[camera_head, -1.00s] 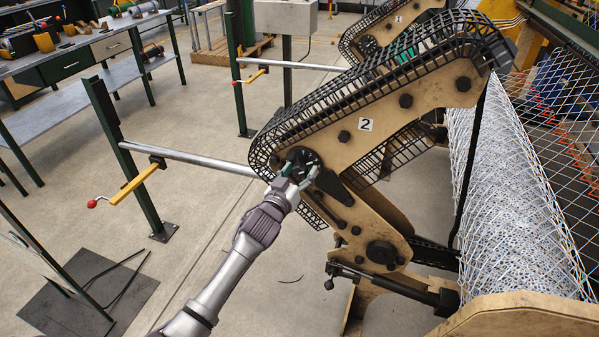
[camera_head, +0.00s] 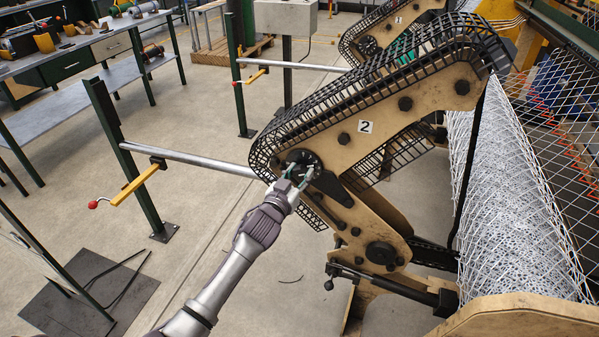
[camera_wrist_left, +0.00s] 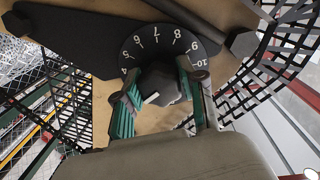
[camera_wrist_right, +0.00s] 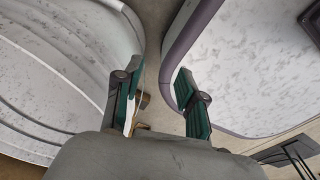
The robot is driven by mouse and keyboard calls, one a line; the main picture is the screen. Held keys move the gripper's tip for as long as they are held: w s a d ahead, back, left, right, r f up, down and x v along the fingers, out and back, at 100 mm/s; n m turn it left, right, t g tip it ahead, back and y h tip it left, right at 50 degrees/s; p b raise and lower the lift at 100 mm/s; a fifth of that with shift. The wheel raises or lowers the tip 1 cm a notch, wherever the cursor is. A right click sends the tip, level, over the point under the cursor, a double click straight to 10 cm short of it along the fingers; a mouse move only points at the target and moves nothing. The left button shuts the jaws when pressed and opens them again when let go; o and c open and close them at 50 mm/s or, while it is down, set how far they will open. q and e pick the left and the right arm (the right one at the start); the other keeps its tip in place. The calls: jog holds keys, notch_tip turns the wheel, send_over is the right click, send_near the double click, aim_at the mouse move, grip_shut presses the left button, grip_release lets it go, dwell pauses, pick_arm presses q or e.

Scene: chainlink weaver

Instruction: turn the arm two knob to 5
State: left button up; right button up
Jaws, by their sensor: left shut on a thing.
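The arm two dial (camera_head: 303,156) is a black disc on the tan arm plate marked with a 2 (camera_head: 365,126). In the left wrist view the dial (camera_wrist_left: 158,42) shows pale numbers running from 4 round to 10. My left gripper (camera_head: 299,174) reaches it from the lower left. Its green-padded fingers are shut on the dark knob (camera_wrist_left: 160,82), one on each side. The fingers hide part of the dial, and I cannot tell which number the knob points to. My right gripper (camera_wrist_right: 158,75) is open and empty, seen only in the right wrist view.
A black cable chain (camera_head: 375,75) runs along the arm. A metal bar (camera_head: 190,160) on a green post stands at left. A roll of wire mesh (camera_head: 510,200) is at right. A workbench (camera_head: 80,45) stands at the back left. The floor between is mostly clear.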

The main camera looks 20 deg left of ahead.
pick_arm(q)
jog(key=m+p, duration=0.1)
jog(key=m, duration=0.2)
jog(key=shift+r+m, duration=0.1)
jog(key=shift+m, duration=0.2)
jog(key=m+p, duration=0.1)
jog(key=m, duration=0.2)
jog(key=shift+a, duration=0.1)
jog(key=m+y, duration=0.1)
jog(key=m, duration=0.3)
jog(key=shift+g, duration=0.3)
jog(key=shift+m+p, duration=0.3)
jog(key=shift+m, duration=0.9)
jog(key=o, duration=1.1)
jog(key=shift+o, duration=0.2)
